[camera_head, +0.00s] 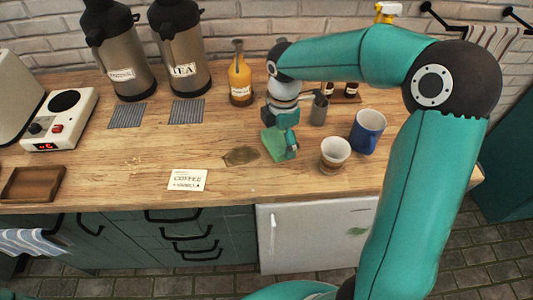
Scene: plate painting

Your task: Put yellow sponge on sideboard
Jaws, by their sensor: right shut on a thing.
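My right gripper (290,148) reaches down over the wooden sideboard (330,190) from the right. It is shut on a green, block-like thing (272,144) that looks like a sponge. No yellow face of it shows clearly. It is low over the worktop, just right of a brown stain (241,155); I cannot tell whether it touches the wood. My left gripper is not in view.
A syrup bottle (240,80) and two flasks (180,50) stand behind. A coffee card (187,180) lies near the front edge. Bare wood lies around the stain.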

